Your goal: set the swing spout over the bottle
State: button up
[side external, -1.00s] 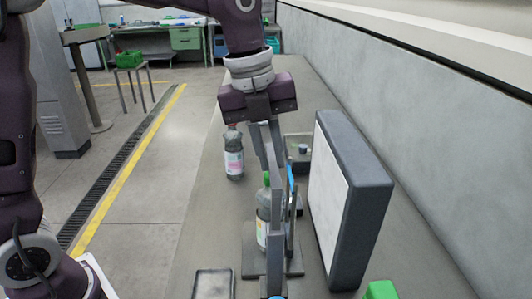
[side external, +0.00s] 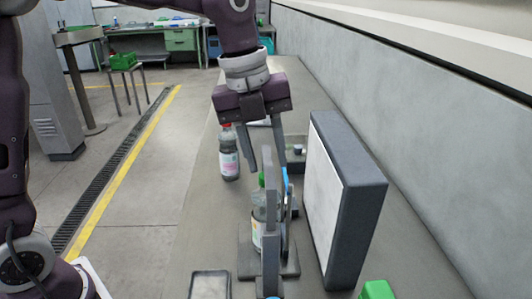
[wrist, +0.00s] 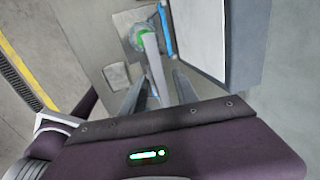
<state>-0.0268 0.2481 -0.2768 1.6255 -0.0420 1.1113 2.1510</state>
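A bottle with a green cap (side external: 257,228) stands upright on a grey base plate, partly hidden by a tall grey bar (side external: 270,220). I take this bar for the swing spout. In the wrist view the pale bar (wrist: 153,62) runs from over the green cap (wrist: 141,38) toward my gripper. A blue strip (wrist: 163,30) stands just right of the cap. My gripper (side external: 264,160) is above and behind the bottle in the side view, its fingers apart. In the wrist view the bar's near end lies between my fingertips (wrist: 157,88); contact cannot be told.
A large grey panel (side external: 345,200) stands close on the right. Another bottle, with a red cap (side external: 229,155), stands farther back on the left. A shallow tray (side external: 210,284) lies at the front left, and a green object (side external: 377,290) at the front right. The bench's left side is mostly clear.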

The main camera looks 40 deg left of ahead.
notch_tip(320, 180, up, 7)
jog(key=s, duration=0.1)
jog(key=shift+a, duration=0.45)
jog(key=shift+f, duration=0.1)
jog(key=s+a+f+n+t, duration=0.1)
jog(key=s+a+f+n, duration=0.1)
jog(key=s+n, duration=0.5)
jog(key=s+a+f+n+t+y, duration=0.1)
jog(key=s+a+f+n, duration=0.2)
jog(key=s+n, duration=0.3)
jog(key=s+a+f+n+t, duration=0.2)
jog(key=s+n, duration=0.5)
jog(key=n, duration=0.7)
jog(key=shift+s+a+f+y, duration=0.3)
jog(key=shift+a+f, duration=0.1)
jog(key=shift+a, duration=0.5)
